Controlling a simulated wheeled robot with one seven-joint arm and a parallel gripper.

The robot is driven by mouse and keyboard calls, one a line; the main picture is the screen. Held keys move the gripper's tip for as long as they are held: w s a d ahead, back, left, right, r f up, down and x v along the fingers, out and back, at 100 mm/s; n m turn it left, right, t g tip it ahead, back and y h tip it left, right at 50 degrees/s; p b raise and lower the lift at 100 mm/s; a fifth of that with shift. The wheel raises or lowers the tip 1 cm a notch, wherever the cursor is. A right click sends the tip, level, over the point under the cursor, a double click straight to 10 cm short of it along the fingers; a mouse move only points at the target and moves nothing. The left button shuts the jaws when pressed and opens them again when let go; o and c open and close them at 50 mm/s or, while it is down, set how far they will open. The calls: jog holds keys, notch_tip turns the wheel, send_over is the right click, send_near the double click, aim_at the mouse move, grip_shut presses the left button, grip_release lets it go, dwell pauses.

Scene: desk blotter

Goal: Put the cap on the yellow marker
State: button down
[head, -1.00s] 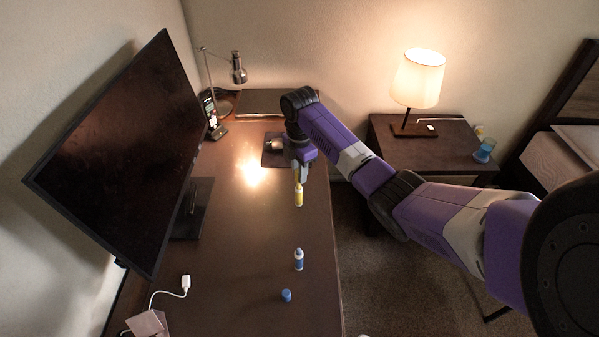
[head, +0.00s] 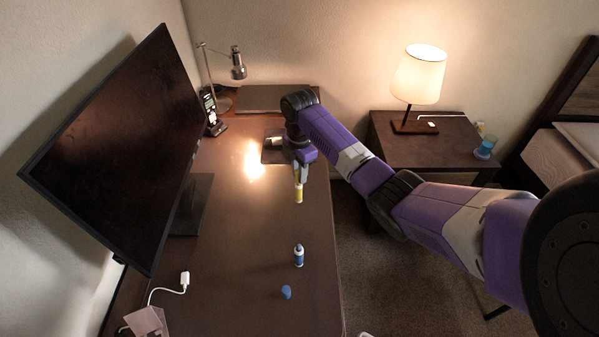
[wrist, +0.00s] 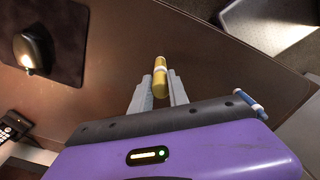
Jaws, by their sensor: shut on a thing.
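A yellow marker-like piece (head: 298,194) hangs below my gripper (head: 298,177) over the right side of the desk. In the wrist view the yellow piece (wrist: 160,66) is held between the two grey fingers of my gripper (wrist: 158,84); it has a pale band partway along. I cannot tell whether it is the marker alone, or marker and cap together, nor whether its lower end touches the desk. No separate yellow cap shows.
A blue-and-white marker (head: 299,256) stands nearer on the desk (head: 235,235), with a loose blue cap (head: 286,292) by it. A monitor (head: 125,150) stands left, a dark pad (head: 272,150) behind. The desk's right edge is close to my gripper.

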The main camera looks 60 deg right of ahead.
jog(key=shift+f, duration=0.4)
jog(key=c, duration=1.2)
grip_release()
jog(key=shift+r+b, duration=0.75)
jog(key=shift+r, duration=3.1)
